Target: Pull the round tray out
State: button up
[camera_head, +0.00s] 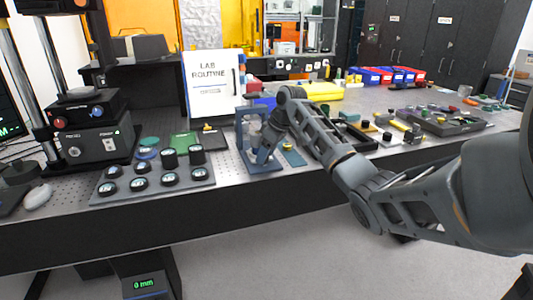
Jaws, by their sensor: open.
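I cannot pick out the round tray with certainty. A dark round plate (82,95) sits on top of the black instrument box at the left, beside a metal column. My arm reaches in from the right, and my gripper (262,153) points down at a blue-grey frame-like stand (241,135) near the front edge of the bench. The gripper is small and dark here, and its fingers partly blend with the stand. I see nothing held in it. Whether it touches the stand cannot be told.
A grey rack (105,190) with several black round pieces stands left of my gripper. Behind are a white "Lab Routine" sign (212,85) and a green mat (183,143). Trays of small parts (440,122) and blue and red bins (378,76) lie right. Floor is clear in front.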

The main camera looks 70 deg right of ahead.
jog(key=v, duration=0.7)
jog(key=shift+r+b, duration=0.4)
jog(key=shift+b, duration=0.05)
jog(key=shift+s, duration=0.25)
